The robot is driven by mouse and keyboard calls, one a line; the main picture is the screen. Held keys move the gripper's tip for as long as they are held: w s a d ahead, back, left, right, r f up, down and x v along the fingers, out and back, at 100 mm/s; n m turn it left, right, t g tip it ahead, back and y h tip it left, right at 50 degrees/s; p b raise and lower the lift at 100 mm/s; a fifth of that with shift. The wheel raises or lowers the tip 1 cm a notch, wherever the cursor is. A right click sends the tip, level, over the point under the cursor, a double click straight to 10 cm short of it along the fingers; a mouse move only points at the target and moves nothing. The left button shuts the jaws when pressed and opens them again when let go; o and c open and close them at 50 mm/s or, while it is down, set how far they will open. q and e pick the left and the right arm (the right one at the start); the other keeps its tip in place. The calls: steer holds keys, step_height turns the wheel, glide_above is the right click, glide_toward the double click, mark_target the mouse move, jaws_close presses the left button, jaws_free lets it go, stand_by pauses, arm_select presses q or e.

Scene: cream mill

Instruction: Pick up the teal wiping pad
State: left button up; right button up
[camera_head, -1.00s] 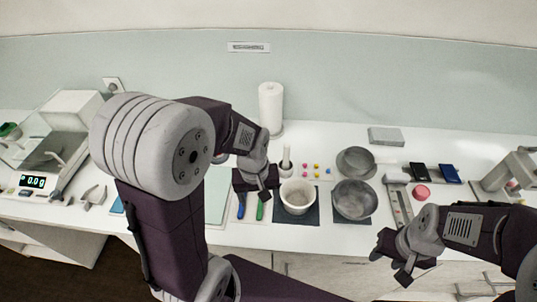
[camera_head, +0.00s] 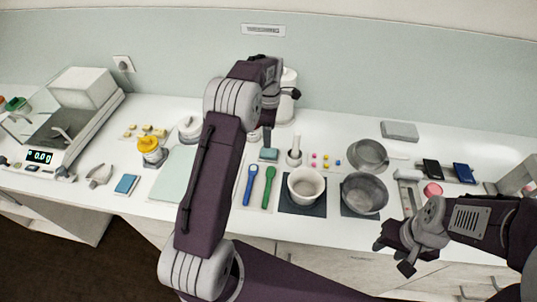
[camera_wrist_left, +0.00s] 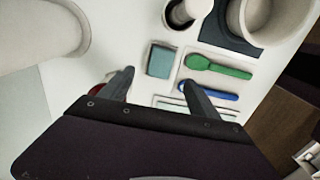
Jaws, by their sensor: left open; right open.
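The teal wiping pad (camera_head: 268,154) lies on the white counter, just left of the mortar-like cup with a pestle. In the left wrist view the pad (camera_wrist_left: 161,60) is a small teal block ahead of my left gripper (camera_wrist_left: 160,84). That gripper is open and empty, with its two dark fingers apart, one to each side of the pad's line, and not touching it. My right gripper (camera_head: 393,256) is open and empty in front of the counter's edge at right.
Blue (camera_head: 250,184) and green (camera_head: 268,186) spoons lie in front of the pad. A white bowl (camera_head: 322,200) stands right of them on a dark mat. A blue pad (camera_head: 127,184) lies at left.

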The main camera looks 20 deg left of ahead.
mark_target(269, 151)
arm_select(q)
step_height(269, 151, down, 3)
steer(key=shift+s+d+f+p, duration=0.1)
steer(key=shift+d+f+p, duration=0.05)
steer(key=shift+p, duration=0.15)
steer(key=shift+f, duration=0.35)
step_height(269, 151, down, 4)
steer(key=shift+p, duration=0.7)
steer(key=shift+f, duration=0.5)
steer(key=c, duration=1.4)
step_height(269, 151, up, 4)
steer(key=shift+s+r+b, duration=0.15)
steer(key=shift+r+b, duration=0.05)
steer(key=shift+b, duration=0.5)
steer(key=s+d+r+b, duration=0.2)
steer(key=s+r, duration=0.4)
steer(key=s, duration=0.5)
steer(key=shift+d+r, duration=0.4)
steer(key=shift+d, duration=0.15)
